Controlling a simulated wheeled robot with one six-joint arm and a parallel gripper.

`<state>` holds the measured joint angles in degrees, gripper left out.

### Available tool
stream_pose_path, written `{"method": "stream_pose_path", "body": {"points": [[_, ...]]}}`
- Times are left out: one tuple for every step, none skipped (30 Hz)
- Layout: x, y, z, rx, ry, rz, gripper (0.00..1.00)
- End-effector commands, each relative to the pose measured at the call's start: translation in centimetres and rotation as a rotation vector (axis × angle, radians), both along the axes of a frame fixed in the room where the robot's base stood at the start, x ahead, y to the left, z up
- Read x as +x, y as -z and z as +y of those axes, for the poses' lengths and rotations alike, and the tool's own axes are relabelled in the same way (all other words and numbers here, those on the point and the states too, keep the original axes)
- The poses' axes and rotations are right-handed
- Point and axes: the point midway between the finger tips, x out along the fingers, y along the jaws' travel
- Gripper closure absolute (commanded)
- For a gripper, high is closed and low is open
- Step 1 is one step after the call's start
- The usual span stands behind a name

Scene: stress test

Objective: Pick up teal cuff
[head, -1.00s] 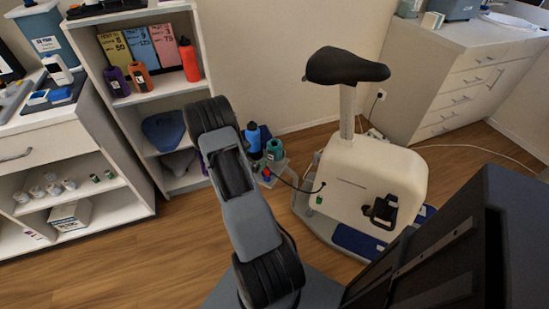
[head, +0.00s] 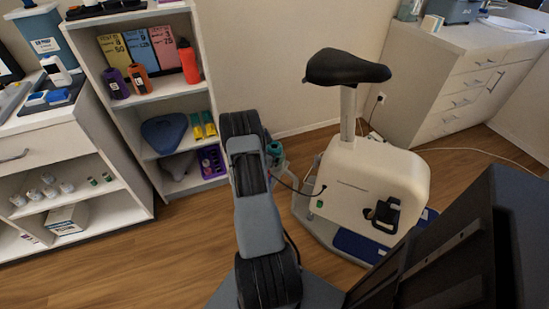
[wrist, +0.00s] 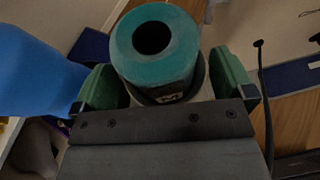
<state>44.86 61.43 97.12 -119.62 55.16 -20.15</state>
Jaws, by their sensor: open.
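The teal cuff (wrist: 150,65) is a rolled cylinder with a dark round hole, seen nearly end-on in the wrist view, with a dark band marked with a letter near its base. My gripper (wrist: 162,78) is open, with one green-padded finger on each side of the cuff. A small gap shows on the left; on the right I cannot tell whether the pad touches. In the head view part of the teal cuff (head: 274,149) shows just right of my arm, by the cart beside the exercise bike. My gripper is hidden there behind my arm.
A large blue object (wrist: 32,70) stands close left of my gripper. The exercise bike (head: 372,185) is right of my arm, and a black cable (wrist: 265,105) hangs nearby. A white shelf (head: 168,97) holds a purple cuff (head: 117,83) and an orange cuff (head: 140,78).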

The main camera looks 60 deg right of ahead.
Motion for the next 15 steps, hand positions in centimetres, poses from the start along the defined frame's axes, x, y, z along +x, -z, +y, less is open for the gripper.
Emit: {"method": "stream_pose_path", "body": {"points": [[-0.10, 0.25, -0.45, 0.000, 0.002, 0.001, 0.00], [-0.11, 0.30, -0.64, -0.001, 0.001, 0.000, 0.00], [-0.09, 0.34, -0.84, -0.001, 0.000, -0.001, 0.00], [-0.09, 0.36, -0.93, -0.001, 0.000, 0.000, 0.00], [-0.08, 0.39, -0.98, -0.001, 0.000, 0.000, 0.00], [-0.08, 0.40, -1.02, -0.001, -0.001, 0.000, 0.00], [-0.08, 0.41, -1.03, -0.001, -0.001, 0.000, 0.00], [-0.08, 0.40, -1.03, -0.001, -0.001, 0.000, 0.00], [-0.08, 0.39, -1.02, -0.001, -0.001, 0.000, 0.00], [-0.08, 0.39, -1.02, -0.001, -0.001, 0.000, 0.00], [-0.08, 0.39, -1.02, -0.001, -0.001, 0.000, 0.00], [-0.08, 0.39, -1.02, -0.001, -0.001, 0.000, 0.01], [-0.08, 0.39, -1.01, -0.001, -0.001, 0.000, 0.04], [-0.09, 0.38, -1.01, -0.001, -0.001, 0.000, 0.07], [-0.09, 0.38, -1.01, -0.001, -0.001, 0.000, 0.11]]}}
